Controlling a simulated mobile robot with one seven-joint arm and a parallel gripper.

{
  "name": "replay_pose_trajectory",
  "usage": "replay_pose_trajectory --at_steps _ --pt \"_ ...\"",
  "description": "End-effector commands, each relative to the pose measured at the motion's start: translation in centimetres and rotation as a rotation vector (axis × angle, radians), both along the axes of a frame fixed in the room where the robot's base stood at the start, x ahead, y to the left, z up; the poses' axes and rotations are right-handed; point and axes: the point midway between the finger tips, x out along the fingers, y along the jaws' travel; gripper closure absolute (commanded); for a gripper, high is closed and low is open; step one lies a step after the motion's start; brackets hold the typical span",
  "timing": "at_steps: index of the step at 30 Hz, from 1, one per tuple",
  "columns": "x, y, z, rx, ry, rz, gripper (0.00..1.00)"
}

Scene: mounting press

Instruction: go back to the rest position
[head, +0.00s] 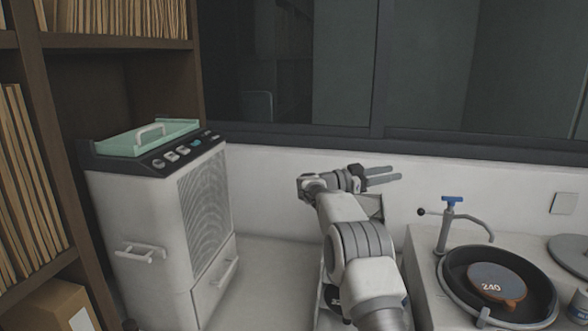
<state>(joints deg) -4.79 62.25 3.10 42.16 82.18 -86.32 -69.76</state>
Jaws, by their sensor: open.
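My gripper (381,176) is at the end of my raised arm, in the middle of the head view. Its two grey fingers point right and stand apart with nothing between them. It is in the air in front of the white wall, below the dark window frame. It touches nothing that I can see. No marker of a rest position shows.
A white machine (150,235) with a green lid (135,143) stands at left beside a brown shelf (113,41) of files. At right, a white counter (425,255) holds a basin (456,285) with a disc marked 240 (497,281) and a blue-handled tap (449,218).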

Motion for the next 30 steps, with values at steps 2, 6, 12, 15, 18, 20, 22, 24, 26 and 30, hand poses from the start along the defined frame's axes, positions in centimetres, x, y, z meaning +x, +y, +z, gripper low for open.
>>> replay_pose_trajectory --at_steps 2,6,12,15,18,20,22,24,26,30 --pt "1.1 0.4 4.1 -0.026 -0.050 0.115 0.56" --pt "2.6 1.8 9.8 -0.061 -0.108 0.323 0.56" --pt "2.9 4.9 16.3 -0.082 -0.143 0.612 0.56" --pt "2.2 6.9 18.8 -0.079 -0.138 0.750 0.56" --pt "1.0 8.9 20.6 -0.068 -0.118 0.883 0.56" --pt "0.0 10.1 21.3 -0.055 -0.099 0.959 0.56" --pt "-1.4 11.6 21.8 -0.038 -0.070 1.043 0.56" --pt "-3.1 12.9 22.0 -0.015 -0.032 1.122 0.56" --pt "-4.7 14.1 21.9 0.010 0.004 1.185 0.56" --pt "-9.2 16.3 20.6 0.076 0.110 1.310 0.56"
